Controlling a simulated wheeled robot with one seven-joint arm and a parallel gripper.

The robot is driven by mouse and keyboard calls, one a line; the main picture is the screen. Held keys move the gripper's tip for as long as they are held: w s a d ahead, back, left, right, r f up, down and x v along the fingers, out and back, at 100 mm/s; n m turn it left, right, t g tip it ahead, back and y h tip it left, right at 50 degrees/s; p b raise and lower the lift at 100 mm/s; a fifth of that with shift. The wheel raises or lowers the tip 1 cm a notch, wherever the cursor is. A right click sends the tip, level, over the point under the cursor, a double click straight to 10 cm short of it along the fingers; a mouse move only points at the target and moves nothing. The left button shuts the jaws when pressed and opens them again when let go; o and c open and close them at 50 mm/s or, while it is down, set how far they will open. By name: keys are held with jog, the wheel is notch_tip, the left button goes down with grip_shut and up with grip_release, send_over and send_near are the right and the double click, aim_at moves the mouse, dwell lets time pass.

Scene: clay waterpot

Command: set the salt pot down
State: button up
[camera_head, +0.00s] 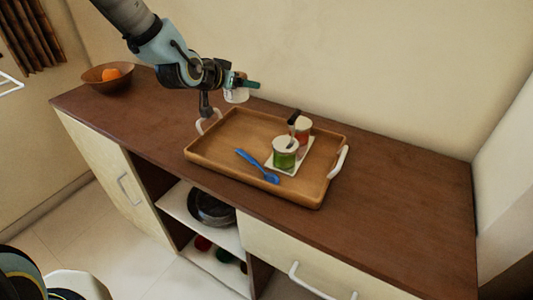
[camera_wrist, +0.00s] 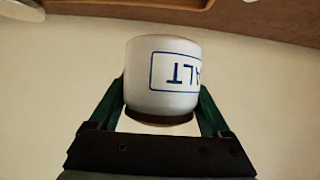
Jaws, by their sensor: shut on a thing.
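The salt pot (camera_wrist: 162,78) is a white pot with a blue-outlined label, of which the letters "ALT" show upside down in the wrist view. My gripper (camera_wrist: 165,105) is shut on it, with one green finger on each side. In the head view the pot (camera_head: 236,95) is held in my gripper (camera_head: 240,86) above the back left part of the wooden tray (camera_head: 215,144). The pot is clear of the tray and the counter. Its far side is hidden.
On the tray, a green-labelled jar (camera_head: 285,156) and a red-labelled jar (camera_head: 303,133) stand on a white holder (camera_head: 278,171), with a dark-handled utensil beside them. A blue spoon (camera_head: 258,167) lies left of them. A bowl (camera_head: 97,82) with an orange stands far left. The counter's right end (camera_head: 410,205) is clear.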

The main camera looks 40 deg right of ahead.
jog(key=shift+s+d+f, duration=0.2)
jog(key=shift+s, duration=0.2)
jog(key=shift+f+p, duration=1.35)
jog(key=shift+f, duration=3.3)
jog(key=shift+f, duration=0.2)
jog(key=o, duration=1.5)
jog(key=shift+c, duration=0.2)
jog(key=shift+r, duration=0.1)
jog(key=shift+r, duration=0.15)
jog(key=b+v, duration=0.3)
jog(key=v, duration=0.9)
jog(key=shift+w, duration=0.15)
